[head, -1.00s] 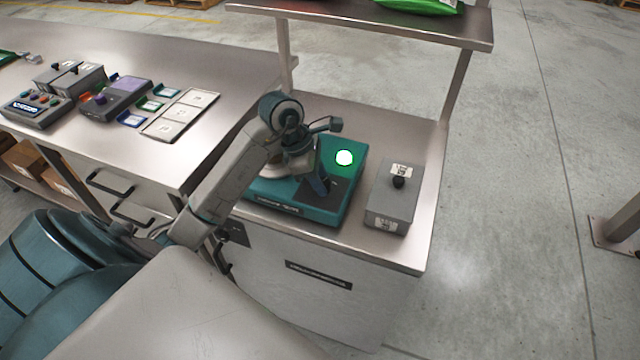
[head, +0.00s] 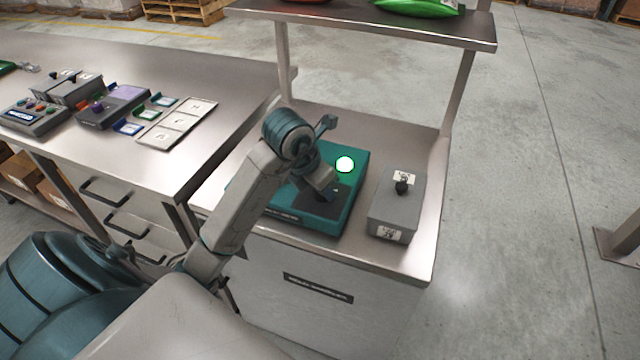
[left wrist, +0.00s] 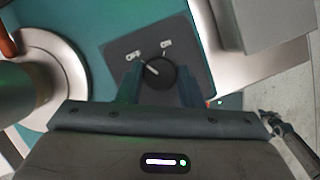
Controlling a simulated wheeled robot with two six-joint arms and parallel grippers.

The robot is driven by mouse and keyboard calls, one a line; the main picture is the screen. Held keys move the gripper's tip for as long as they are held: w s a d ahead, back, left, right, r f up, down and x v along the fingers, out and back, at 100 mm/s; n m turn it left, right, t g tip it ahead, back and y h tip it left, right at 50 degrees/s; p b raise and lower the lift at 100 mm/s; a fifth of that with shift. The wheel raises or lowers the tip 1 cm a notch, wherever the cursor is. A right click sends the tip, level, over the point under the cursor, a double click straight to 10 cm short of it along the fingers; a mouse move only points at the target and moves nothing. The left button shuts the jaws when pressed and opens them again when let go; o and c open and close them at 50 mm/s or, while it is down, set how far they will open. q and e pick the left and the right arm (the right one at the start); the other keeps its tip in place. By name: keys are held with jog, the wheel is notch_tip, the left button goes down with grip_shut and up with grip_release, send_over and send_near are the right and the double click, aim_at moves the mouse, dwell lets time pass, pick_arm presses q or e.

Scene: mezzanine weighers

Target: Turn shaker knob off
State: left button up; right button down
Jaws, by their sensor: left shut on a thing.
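The knob's white pointer line slants up-left, toward the OFF mark. My left gripper (left wrist: 160,84) is shut on the knob, one finger on each side. In the head view my left wrist hides the knob and the fingertips. A dark jointed part, apparently my right gripper (left wrist: 268,120), shows small at the wrist view's right edge.
A grey box (head: 397,215) with a black knob stands right of the shaker. A shelf (head: 370,25) overhangs the bench's back. A round metal platter (left wrist: 50,80) is left of the panel. The left bench holds control boxes and a tray (head: 178,125).

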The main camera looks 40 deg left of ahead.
pick_arm(q)
jog(key=shift+r+n, duration=0.1)
jog(key=shift+n, duration=0.4)
jog(key=o, duration=0.9)
jog(key=shift+o, duration=0.3)
jog(key=d+p+v, duration=0.1)
jog(key=p+v, duration=0.8)
jog(key=v, duration=0.1)
jog(key=shift+s+a+r, duration=0.2)
jog(key=shift+a+r, duration=0.1)
jog(key=shift+r, duration=0.05)
